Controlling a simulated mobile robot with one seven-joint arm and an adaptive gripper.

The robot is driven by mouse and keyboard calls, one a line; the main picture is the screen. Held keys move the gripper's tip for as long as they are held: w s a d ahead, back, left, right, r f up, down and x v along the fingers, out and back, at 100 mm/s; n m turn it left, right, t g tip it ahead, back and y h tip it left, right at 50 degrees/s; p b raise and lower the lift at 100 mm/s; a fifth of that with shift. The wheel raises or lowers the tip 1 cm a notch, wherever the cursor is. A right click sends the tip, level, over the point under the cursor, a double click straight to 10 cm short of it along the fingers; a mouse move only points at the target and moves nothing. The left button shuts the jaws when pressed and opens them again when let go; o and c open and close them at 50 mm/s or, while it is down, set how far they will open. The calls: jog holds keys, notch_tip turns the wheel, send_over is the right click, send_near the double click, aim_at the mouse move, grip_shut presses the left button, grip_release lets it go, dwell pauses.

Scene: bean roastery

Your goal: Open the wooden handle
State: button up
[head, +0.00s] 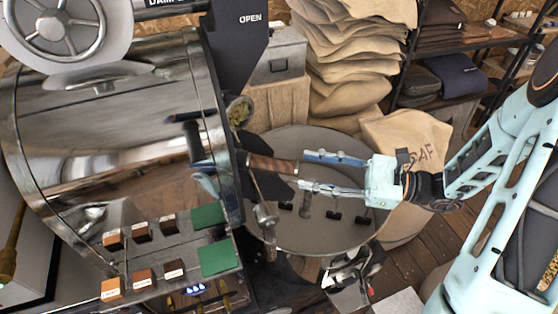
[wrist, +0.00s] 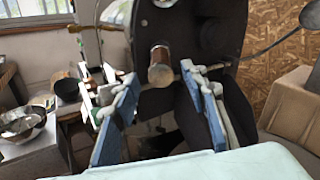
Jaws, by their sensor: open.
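The wooden handle (head: 272,165) is a brown cylinder that sticks out from the dark front plate of the steel roaster drum. In the wrist view the handle (wrist: 160,68) is seen nearly end-on, ahead of my gripper. My gripper (head: 303,171) comes from the right, with its two blue fingers spread and pointing at the handle. In the wrist view the fingers (wrist: 160,80) stand to the left and right of the handle, apart from each other, with nothing held. I cannot tell whether the fingertips reach past the handle's end.
A round cooling tray (head: 335,235) lies below my gripper. The roaster drum (head: 110,130) fills the left, with a control panel (head: 165,250) below it. Stacked sacks (head: 345,60) and a shelf (head: 470,85) stand behind. A burlap sack (head: 405,140) stands near my wrist.

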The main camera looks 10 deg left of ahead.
aim_at(279, 165)
jog(key=a+p, duration=0.1)
jog(key=a, duration=0.6)
jog(key=shift+w+a, duration=0.1)
jog(key=shift+a, duration=0.25)
jog(key=shift+c, duration=0.4)
grip_shut()
